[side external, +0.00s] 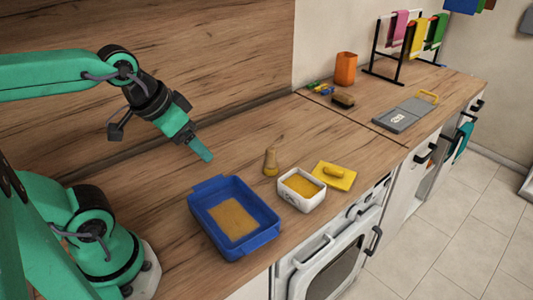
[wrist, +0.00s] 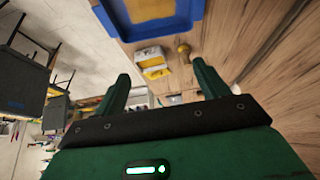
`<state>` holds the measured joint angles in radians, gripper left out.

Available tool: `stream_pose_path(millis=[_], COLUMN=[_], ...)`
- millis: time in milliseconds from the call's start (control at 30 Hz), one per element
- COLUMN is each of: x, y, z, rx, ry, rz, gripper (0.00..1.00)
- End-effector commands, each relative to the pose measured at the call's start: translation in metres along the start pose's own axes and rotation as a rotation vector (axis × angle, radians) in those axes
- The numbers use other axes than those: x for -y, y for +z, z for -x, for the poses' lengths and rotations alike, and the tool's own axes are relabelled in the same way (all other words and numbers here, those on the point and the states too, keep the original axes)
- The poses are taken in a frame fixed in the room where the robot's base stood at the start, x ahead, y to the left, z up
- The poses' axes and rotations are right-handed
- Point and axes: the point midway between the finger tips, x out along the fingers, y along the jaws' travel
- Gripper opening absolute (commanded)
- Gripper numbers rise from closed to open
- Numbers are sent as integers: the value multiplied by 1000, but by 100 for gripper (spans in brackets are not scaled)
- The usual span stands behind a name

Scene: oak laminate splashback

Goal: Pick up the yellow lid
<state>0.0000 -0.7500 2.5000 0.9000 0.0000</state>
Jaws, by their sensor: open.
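The yellow lid (side external: 334,176) is a flat square with a rounded grip on top. It lies on the wooden counter, just right of a white container (side external: 302,189) with yellow-orange inside. In the wrist view the lid (wrist: 156,71) shows small, beside the white container (wrist: 150,54). My gripper (side external: 203,156) is raised above the counter, left of the lid and well apart from it. In the wrist view its two fingers (wrist: 163,74) are spread with nothing between them.
A blue tray (side external: 267,217) stands on the counter between my arm and the white container. A small wooden shaker-like object (side external: 270,162) stands behind the container. Farther right are a grey board (side external: 405,114), a brush (side external: 343,100) and an orange cup (side external: 346,68). The counter's front edge runs close by the lid.

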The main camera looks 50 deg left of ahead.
Motion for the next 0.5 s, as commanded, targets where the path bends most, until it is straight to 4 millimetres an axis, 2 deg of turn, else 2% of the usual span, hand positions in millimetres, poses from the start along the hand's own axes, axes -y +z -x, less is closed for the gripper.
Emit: stream_pose_path(millis=[333,500], x=[0,0], y=[-1,-9], z=[0,1], rx=[1,10], ry=[0,1], rz=[1,7], gripper=[80,80])
